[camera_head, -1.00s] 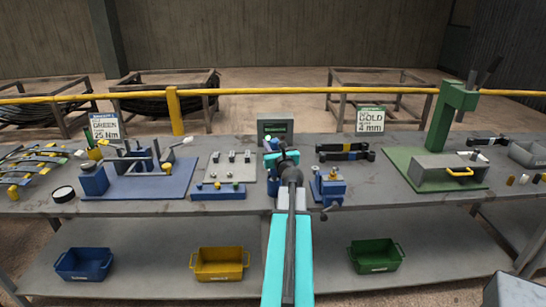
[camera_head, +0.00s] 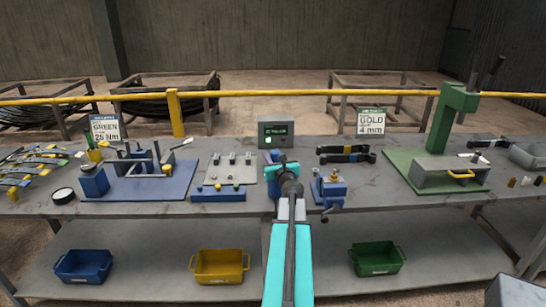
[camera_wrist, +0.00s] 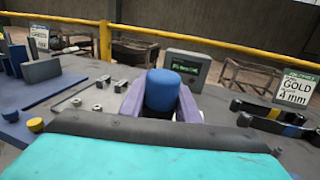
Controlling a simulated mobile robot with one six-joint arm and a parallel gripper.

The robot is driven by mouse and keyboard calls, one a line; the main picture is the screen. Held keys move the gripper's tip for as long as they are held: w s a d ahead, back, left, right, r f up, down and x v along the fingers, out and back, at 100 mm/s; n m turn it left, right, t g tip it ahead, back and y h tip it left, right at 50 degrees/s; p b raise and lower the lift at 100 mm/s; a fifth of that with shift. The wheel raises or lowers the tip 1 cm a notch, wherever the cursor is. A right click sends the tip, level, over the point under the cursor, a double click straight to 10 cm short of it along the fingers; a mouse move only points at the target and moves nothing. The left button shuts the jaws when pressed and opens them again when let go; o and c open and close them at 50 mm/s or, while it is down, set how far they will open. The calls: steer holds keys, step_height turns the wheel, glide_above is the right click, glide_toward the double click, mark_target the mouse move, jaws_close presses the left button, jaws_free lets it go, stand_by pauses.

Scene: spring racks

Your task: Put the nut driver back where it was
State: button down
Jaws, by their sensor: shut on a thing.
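The nut driver shows its blue handle (camera_wrist: 162,90) upright in the wrist view, between the two purple fingers of my gripper (camera_wrist: 160,104). My gripper is shut on it. Its lower part is hidden behind my wrist. In the camera_head view my gripper is over the middle of the bench (camera_head: 385,213), between the grey panel and the small blue vise, and my arm covers most of the tool. I cannot tell whether the tool's tip touches anything. The place it came from cannot be made out.
A grey panel (camera_head: 232,167) with several fittings lies left of my gripper. A small blue vise (camera_head: 330,188) stands close on the right. A display box (camera_head: 275,134) is behind. A green press (camera_head: 455,120) stands right. Signs read GREEN 25 Nm (camera_head: 105,127) and GOLD 4 mm (camera_head: 371,121).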

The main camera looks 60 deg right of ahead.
stand_by(0.3)
steer(key=c, duration=1.4)
jaws_free()
steer(key=shift+s, duration=0.1)
steer(key=shift+o, duration=0.2)
steer(key=shift+r, duration=0.1)
